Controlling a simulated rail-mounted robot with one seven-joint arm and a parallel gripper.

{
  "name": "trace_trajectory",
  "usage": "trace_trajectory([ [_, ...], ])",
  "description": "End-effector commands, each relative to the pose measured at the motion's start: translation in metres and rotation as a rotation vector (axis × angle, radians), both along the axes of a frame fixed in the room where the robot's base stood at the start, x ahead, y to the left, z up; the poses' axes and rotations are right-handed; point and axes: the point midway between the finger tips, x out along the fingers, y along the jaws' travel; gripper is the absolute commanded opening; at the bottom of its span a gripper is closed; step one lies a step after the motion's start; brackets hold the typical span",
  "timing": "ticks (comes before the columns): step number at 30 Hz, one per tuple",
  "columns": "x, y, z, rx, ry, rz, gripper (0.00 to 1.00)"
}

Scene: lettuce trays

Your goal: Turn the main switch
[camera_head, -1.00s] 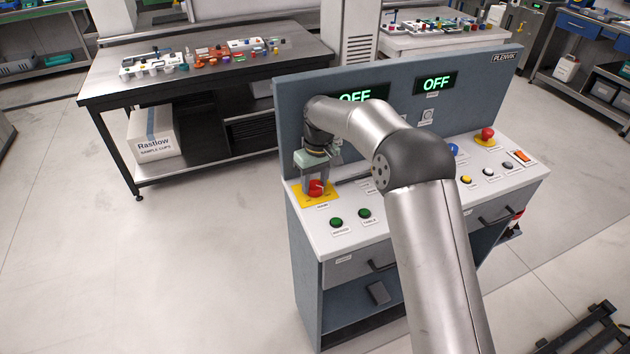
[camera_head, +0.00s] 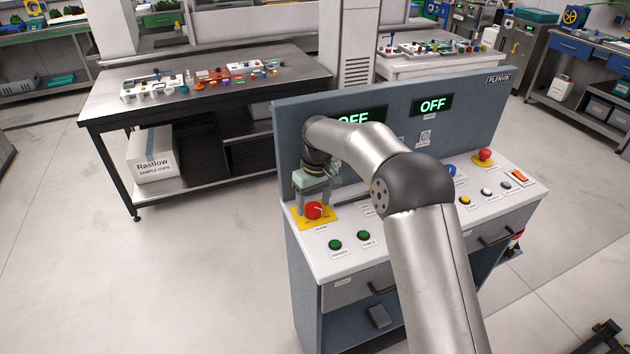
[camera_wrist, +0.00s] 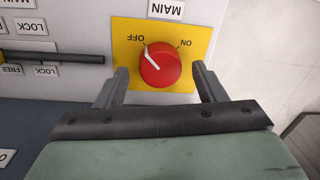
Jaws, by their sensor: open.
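The main switch is a red round knob (camera_head: 314,210) on a yellow plate (camera_head: 332,219) at the left end of the console top. In the wrist view the red knob (camera_wrist: 160,64) has a white pointer turned toward the OFF mark, with ON on the other side. A MAIN label (camera_wrist: 166,9) lies beside the plate. My gripper (camera_wrist: 160,77) is open, with one finger on each side of the knob and a visible gap to it. In the head view my gripper (camera_head: 313,205) is over the yellow plate.
A dark lever (camera_wrist: 50,57) with LOCK and FREE labels lies close to one finger. Farther right are a red mushroom button (camera_head: 485,155) and several small buttons. The lit display (camera_head: 433,105) reads OFF.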

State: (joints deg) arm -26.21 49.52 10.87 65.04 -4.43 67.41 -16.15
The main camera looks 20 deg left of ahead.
Motion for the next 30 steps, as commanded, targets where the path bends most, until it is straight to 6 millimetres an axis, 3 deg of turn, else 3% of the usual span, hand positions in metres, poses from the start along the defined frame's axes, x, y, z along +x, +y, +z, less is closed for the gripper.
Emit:
trace_trajectory([
  [5, 0.003, -0.001, 0.031, 0.003, -0.005, 0.0, 0.64],
  [18, 0.009, -0.006, 0.136, 0.004, -0.005, 0.001, 0.64],
  [24, 0.01, -0.007, 0.161, 0.002, -0.002, 0.001, 0.64],
  [30, 0.01, -0.008, 0.167, 0.001, -0.001, 0.001, 0.64],
])
